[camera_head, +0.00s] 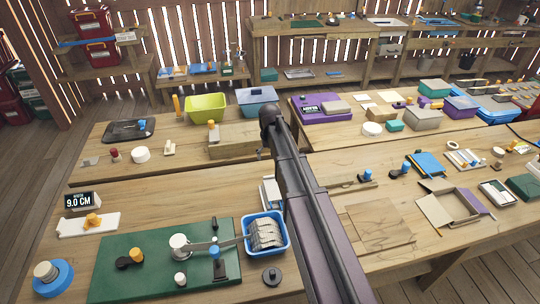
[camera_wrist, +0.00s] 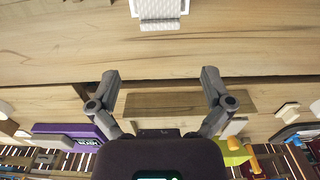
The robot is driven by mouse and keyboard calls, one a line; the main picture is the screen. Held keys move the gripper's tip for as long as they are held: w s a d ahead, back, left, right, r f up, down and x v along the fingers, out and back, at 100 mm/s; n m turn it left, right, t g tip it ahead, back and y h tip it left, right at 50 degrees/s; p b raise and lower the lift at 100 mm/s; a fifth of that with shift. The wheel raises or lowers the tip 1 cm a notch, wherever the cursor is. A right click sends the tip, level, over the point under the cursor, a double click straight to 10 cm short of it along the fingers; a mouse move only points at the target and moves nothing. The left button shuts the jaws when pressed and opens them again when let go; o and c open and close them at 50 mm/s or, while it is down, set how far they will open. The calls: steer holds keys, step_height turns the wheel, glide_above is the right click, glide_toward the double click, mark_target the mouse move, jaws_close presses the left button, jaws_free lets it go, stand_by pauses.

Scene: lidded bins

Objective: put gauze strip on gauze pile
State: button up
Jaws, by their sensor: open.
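A white textured piece that looks like gauze (camera_wrist: 160,25) shows at the top edge of the wrist view, with a paler, flatter part (camera_wrist: 158,8) against it. I cannot tell strip from pile there. In the head view a white item (camera_head: 267,194) lies on the near table, partly hidden behind my arm. A blue bin (camera_head: 247,249) beside it holds several pale folded strips (camera_head: 265,235); I cannot tell if these are gauze. My gripper (camera_wrist: 160,74) is open and empty, with its fingers spread above the table, apart from the white piece.
A wooden block (camera_head: 233,141) lies below my gripper, near the yellow-green bin (camera_head: 206,107). A green mat (camera_head: 120,285) with a lever device is at front left. A thin wooden board (camera_head: 378,225) lies right of my arm.

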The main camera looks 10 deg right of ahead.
steer(key=s, duration=2.2)
steer(key=shift+s+a, duration=0.25)
steer(key=shift+s, duration=0.1)
